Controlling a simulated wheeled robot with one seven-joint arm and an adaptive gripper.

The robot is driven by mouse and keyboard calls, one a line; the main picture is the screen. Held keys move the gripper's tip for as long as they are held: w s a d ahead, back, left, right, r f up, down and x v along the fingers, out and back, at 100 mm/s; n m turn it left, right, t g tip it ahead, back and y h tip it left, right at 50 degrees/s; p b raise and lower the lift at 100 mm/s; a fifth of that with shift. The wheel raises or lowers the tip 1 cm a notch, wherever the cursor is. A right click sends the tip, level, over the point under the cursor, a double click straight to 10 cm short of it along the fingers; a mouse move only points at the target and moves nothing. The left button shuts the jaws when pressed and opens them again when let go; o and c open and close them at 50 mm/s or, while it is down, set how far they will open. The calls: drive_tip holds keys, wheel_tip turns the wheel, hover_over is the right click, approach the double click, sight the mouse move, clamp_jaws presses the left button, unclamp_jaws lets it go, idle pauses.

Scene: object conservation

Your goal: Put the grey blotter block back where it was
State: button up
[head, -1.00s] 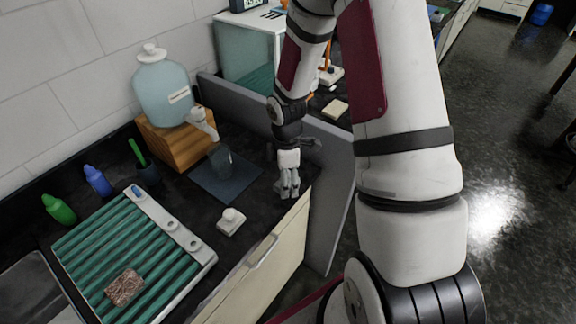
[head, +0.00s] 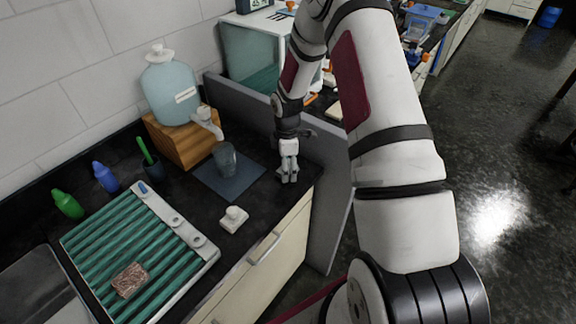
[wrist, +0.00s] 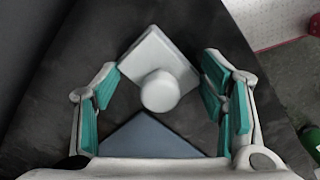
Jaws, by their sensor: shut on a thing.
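The grey blotter block (wrist: 152,52), pale and square with a round knob on top, sits between the fingertips of my gripper (wrist: 160,62) in the wrist view. The finger pads lie at its left and right corners. In the head view my gripper (head: 288,178) hangs near the counter's right corner, right of the dark blue mat (head: 212,190). The block is hard to make out there among the fingers. The mat's corner also shows below the block in the wrist view (wrist: 150,140).
A small white knobbed block (head: 232,222) stands near the counter's front edge. A glass beaker (head: 224,160) stands on the mat. A grey partition (head: 335,200) borders the right side. A ribbed green tray (head: 120,240) bears a copper-coloured pad (head: 130,280). A large bottle (head: 172,95) stands behind.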

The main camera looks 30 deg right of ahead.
drive_tip(key=shift+f, duration=0.15)
drive_tip(key=o, duration=1)
